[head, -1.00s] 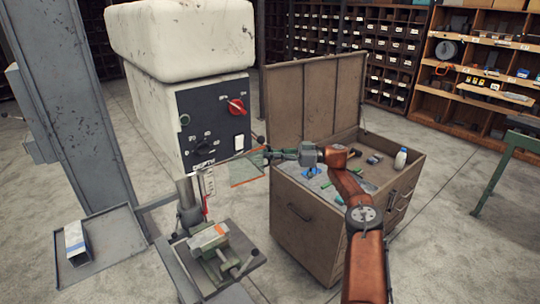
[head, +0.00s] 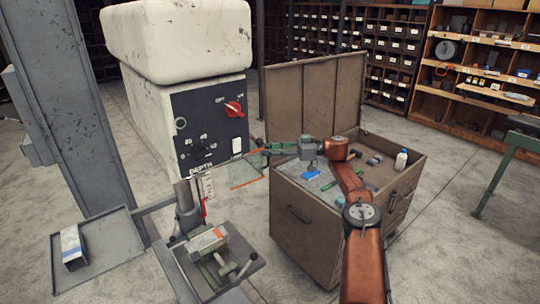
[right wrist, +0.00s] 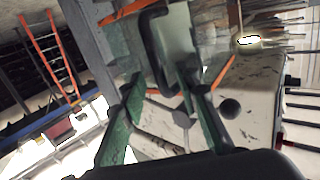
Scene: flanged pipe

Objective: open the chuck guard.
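The chuck guard (head: 248,171) is a see-through panel with an orange lower edge. In the head view it stands to the right of the drill's spindle, below the control panel. My right gripper (head: 266,151) is at the guard's upper right. In the right wrist view, the green fingers of my right gripper (right wrist: 163,100) are apart. A dark bent handle (right wrist: 155,40) and the clear panel with orange edges lie just beyond and between the fingertips. I cannot tell whether the fingers touch the handle. My left gripper is out of view.
The drill press head (head: 205,120) stands at left, with a vise (head: 212,250) below. An open tool chest (head: 310,230) stands under my right arm, its lid upright behind. A grey tray (head: 108,250) is at left. Shelves line the back.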

